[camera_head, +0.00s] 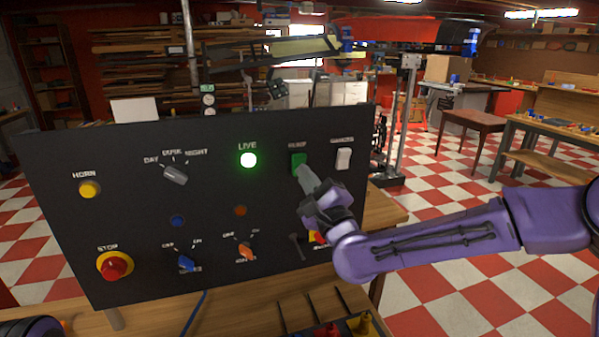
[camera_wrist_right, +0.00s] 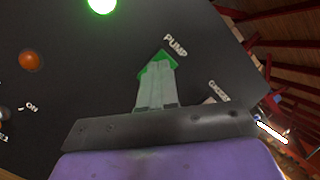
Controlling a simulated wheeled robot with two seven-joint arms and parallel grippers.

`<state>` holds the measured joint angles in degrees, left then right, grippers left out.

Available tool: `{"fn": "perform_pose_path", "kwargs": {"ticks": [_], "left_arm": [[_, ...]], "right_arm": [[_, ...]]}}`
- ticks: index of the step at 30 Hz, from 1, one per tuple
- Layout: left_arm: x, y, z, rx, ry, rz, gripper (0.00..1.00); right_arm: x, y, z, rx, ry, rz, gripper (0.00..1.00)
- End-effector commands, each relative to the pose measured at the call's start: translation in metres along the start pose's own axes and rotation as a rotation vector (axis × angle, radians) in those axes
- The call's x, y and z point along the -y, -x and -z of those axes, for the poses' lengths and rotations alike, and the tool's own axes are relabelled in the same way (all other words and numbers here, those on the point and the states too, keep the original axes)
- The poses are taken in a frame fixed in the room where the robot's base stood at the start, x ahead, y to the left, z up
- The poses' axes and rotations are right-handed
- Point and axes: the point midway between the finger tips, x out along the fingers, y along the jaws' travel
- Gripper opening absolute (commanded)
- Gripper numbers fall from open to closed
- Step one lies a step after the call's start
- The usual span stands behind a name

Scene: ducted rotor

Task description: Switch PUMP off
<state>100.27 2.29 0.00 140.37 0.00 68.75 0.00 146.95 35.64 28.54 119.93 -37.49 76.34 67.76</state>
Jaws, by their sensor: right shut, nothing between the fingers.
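The PUMP switch (camera_head: 298,160) is a green rocker on the upper right of the dark control panel (camera_head: 130,235). It also shows in the right wrist view (camera_wrist_right: 160,58), just beyond my fingertips and partly hidden by them. My right gripper (camera_head: 304,172) is shut and empty, with its tips at the lower part of the switch. In the right wrist view the closed fingers (camera_wrist_right: 157,75) overlap the green rocker; I cannot tell whether they touch it. The LIVE lamp (camera_head: 248,160) glows green. My left gripper is not in view.
A white rocker (camera_head: 343,159) sits right of PUMP. A selector knob (camera_head: 174,174), yellow HORN button (camera_head: 89,190), red STOP button (camera_head: 114,266), blue switch (camera_head: 187,264) and orange switch (camera_head: 246,251) are also on the panel. The wooden bench (camera_head: 240,310) holds a tray in front.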

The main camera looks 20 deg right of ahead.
Motion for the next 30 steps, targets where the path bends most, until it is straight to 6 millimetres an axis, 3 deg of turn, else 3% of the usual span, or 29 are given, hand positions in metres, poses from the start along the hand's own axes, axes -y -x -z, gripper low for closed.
{"fn": "perform_pose_path", "kwargs": {"ticks": [8,22,30], "left_arm": [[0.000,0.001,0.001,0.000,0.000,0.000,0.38],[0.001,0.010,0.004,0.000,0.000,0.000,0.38],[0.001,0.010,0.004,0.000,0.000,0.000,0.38]], "right_arm": [[0.003,0.002,-0.003,0.000,-0.001,0.001,0.00],[0.025,0.033,-0.025,0.001,-0.001,0.000,0.00],[0.025,0.035,-0.025,0.000,0.001,0.000,0.00]]}}
